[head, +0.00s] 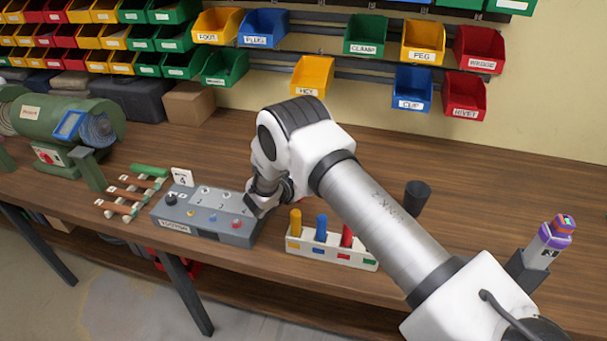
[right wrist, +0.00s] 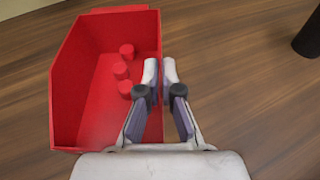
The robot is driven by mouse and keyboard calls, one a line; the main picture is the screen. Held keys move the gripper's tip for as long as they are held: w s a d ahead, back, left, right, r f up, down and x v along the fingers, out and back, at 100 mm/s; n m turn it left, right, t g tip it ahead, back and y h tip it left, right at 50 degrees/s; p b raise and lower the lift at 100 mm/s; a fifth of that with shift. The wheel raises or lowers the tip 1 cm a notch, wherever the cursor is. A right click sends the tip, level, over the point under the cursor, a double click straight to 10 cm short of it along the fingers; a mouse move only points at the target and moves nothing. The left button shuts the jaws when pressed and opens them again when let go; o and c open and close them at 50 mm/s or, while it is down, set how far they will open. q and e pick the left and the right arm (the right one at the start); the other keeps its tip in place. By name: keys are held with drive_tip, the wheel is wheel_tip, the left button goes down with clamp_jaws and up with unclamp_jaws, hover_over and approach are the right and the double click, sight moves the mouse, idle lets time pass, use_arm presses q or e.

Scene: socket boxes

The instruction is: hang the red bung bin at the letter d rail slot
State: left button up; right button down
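A red bin (right wrist: 85,75) with a few red bungs (right wrist: 121,70) inside fills the left half of the right wrist view. My right gripper (right wrist: 160,72) is closed on its right side wall, one finger inside and one outside. Wood tabletop shows beyond it; whether the bin touches the table I cannot tell. In the head view my right arm hides the fingers and this bin. Rails (head: 355,75) cross the back wall with labelled bins hanging on them. The letter marks on the rails are too small to read. My left gripper is not in view.
Hung bins include blue PLUG (head: 264,28), green CLAMP (head: 366,35), yellow KEY (head: 312,76), blue CLIP (head: 411,90) and red RIVET (head: 465,96). Gaps show between some. A grey button box (head: 205,215), peg block (head: 330,250) and black cup (head: 417,195) stand on the bench.

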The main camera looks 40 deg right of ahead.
drive_tip(key=shift+r+p, duration=0.6)
drive_tip(key=shift+r, duration=0.6)
drive_tip(key=shift+a, duration=0.15)
drive_tip(key=shift+s+a+r, duration=0.1)
drive_tip(key=shift+s+a, duration=0.25)
drive_tip(key=shift+a, duration=0.75)
drive_tip(key=shift+s+a, duration=0.4)
drive_tip(key=shift+a, duration=0.75)
drive_tip(key=shift+s+a+r, duration=0.1)
drive_tip(key=shift+s+a, duration=0.25)
drive_tip(key=shift+a, duration=0.75)
drive_tip(key=shift+s+a+f, duration=0.2)
drive_tip(key=shift+s+a, duration=0.2)
drive_tip(key=shift+a, duration=0.35)
drive_tip(key=shift+s+a, duration=0.15)
drive_tip(key=shift+a, duration=0.3)
